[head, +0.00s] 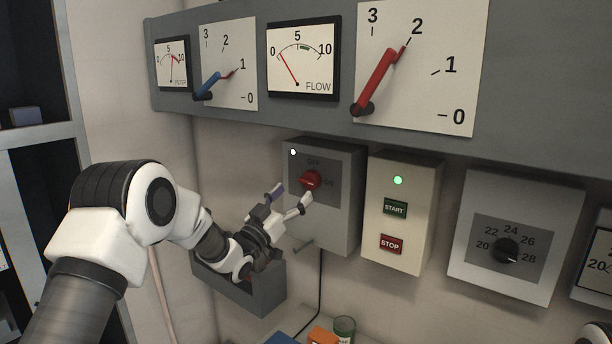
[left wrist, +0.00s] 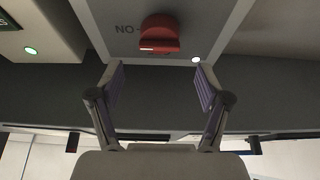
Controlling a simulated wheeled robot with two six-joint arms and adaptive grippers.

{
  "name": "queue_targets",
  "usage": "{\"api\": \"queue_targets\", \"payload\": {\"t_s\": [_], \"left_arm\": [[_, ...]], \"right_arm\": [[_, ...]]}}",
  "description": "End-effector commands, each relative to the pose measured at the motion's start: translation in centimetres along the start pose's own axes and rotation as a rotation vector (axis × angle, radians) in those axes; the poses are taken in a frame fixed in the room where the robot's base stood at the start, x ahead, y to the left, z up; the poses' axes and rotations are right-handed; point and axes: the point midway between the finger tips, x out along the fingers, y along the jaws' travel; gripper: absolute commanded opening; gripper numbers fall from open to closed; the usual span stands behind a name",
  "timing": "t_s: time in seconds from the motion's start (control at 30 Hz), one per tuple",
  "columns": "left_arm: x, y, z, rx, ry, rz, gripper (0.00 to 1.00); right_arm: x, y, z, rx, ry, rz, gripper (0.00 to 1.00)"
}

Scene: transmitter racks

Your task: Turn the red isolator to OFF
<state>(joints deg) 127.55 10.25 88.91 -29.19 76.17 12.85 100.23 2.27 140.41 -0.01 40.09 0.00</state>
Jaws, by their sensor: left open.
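The red isolator (head: 310,180) is a rotary knob on the grey face of a wall box (head: 340,215). OFF is printed above it and ON to its right. In the left wrist view the picture is upside down; the red knob (left wrist: 160,35) lies crosswise there, roughly in line with the ON label. My left gripper (head: 290,197) is open and empty, just in front of the knob and a little low and left. In the left wrist view the spread fingers of my left gripper (left wrist: 160,78) point at the knob, with a gap before it. My right gripper is not visible.
Right of the isolator box is a cream START/STOP box (head: 398,230) with a green lamp, then a dial box (head: 505,280). A gauge panel (head: 310,115) with a blue and a red lever overhangs above. A grey open bin (head: 245,290) sits below my left wrist.

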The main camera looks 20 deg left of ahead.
Motion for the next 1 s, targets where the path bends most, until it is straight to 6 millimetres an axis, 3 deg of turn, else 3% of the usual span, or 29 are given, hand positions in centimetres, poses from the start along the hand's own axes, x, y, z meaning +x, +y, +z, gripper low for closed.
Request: {"api": "queue_targets", "payload": {"t_s": [0.03,0.23,0.53,0.57,0.7,1.0], "left_arm": [[1.3,0.1,-0.4,0.002,-0.002,0.003,0.77],[4.5,0.1,-0.2,0.001,-0.002,0.002,0.77],[5.1,0.1,0.2,-0.001,-0.003,0.001,0.77],[5.1,0.1,0.2,-0.001,-0.003,0.001,0.70],[5.1,0.1,0.2,-0.001,-0.003,0.001,0.20],[5.0,0.1,0.2,-0.009,-0.003,-0.002,0.17]], "right_arm": [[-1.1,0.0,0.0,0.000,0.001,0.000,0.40],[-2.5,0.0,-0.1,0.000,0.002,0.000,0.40],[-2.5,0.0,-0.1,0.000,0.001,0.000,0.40],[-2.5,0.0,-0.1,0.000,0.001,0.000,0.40],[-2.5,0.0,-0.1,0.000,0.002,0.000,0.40],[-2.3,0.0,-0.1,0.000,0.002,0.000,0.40]]}}
